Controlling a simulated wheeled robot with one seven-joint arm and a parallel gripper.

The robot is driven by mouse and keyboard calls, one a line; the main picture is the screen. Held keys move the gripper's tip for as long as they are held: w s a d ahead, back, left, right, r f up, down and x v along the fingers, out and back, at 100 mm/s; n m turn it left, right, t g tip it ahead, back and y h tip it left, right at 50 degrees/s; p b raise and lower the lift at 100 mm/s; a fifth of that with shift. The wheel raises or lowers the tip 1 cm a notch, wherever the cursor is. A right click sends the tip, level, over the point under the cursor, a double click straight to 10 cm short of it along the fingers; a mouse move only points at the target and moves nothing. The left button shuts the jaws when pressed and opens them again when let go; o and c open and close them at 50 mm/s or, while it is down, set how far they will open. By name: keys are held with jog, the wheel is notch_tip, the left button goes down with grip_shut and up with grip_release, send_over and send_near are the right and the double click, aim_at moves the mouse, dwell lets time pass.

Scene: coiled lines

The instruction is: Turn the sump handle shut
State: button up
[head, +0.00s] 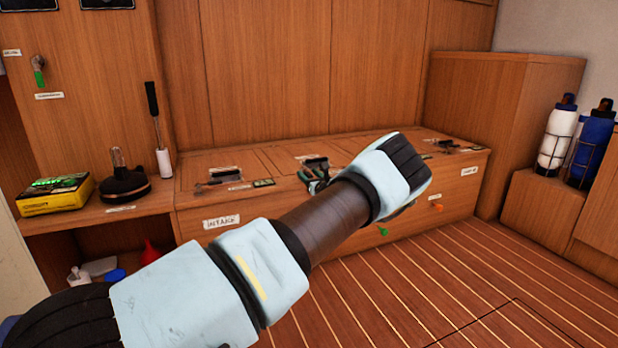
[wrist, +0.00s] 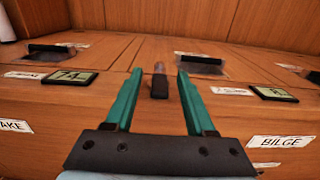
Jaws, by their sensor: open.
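In the head view a small orange handle (head: 437,207) and a small green handle (head: 383,231) are on the front of the long locker. Another green handle (head: 39,76) hangs on the upper left panel. My gripper (wrist: 160,72) is open, its teal fingers parallel and pointing at the locker top. A short dark rod-like piece (wrist: 159,86) shows between the fingers, and I see no contact with it. In the head view my gripper (head: 317,181) is partly hidden behind my wrist, over the locker's front edge.
The locker top (head: 250,163) carries dark hatch pulls and small displays. Its front has an INTAKE label (head: 221,221); a BILGE label (wrist: 281,141) shows in the wrist view. A yellow box (head: 55,194) stands left, bottles (head: 557,135) right. The striped floor is clear.

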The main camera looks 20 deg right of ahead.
jog(key=shift+c, duration=0.2)
grip_shut()
dwell(1.1)
